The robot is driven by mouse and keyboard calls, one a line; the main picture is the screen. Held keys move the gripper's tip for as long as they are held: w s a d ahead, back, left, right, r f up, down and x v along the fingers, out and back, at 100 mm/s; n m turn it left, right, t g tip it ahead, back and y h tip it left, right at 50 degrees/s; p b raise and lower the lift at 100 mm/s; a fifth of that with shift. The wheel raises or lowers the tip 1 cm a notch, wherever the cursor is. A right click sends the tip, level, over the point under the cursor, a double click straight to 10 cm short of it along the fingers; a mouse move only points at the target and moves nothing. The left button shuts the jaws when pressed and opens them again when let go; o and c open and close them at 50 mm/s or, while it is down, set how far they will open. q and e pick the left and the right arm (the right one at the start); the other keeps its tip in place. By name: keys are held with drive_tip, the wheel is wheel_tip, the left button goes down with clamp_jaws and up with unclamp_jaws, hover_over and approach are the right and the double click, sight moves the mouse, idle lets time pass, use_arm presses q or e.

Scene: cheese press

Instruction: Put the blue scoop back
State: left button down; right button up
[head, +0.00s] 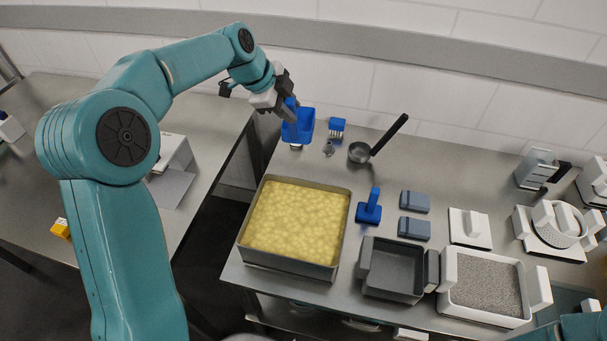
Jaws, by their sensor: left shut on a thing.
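The blue scoop (305,124) is at the back left of the steel table. My left gripper (288,110) is shut on the scoop, at its upper left side. The fingers hide part of the scoop's handle. I cannot tell whether the scoop touches the table or hangs just above it. My right gripper is not in view; only a piece of teal arm shows at the lower right corner.
A tray of yellow curd (297,220) stands in front of the scoop. A small blue brush (337,127) and a ladle (361,152) are right of it. A blue-handled tool (369,210), grey blocks (414,202) and a dark mould (392,268) stand further right. A gap separates the left table (60,130).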

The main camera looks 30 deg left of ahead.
use_arm(q)
drive_tip(key=shift+m+g, duration=0.3)
drive_tip(key=shift+m, duration=0.2)
drive_tip(key=f, duration=0.6)
drive_tip(key=a+f+p, duration=0.1)
drive_tip(key=f, duration=0.5)
drive_tip(key=a+f, duration=0.1)
drive_tip(key=f, duration=0.5)
drive_tip(key=shift+f+p, duration=0.25)
drive_tip(key=shift+p, duration=0.1)
drive_tip(key=shift+f, duration=0.3)
drive_tip(key=shift+f, duration=0.1)
drive_tip(key=c, duration=0.9)
unclamp_jaws()
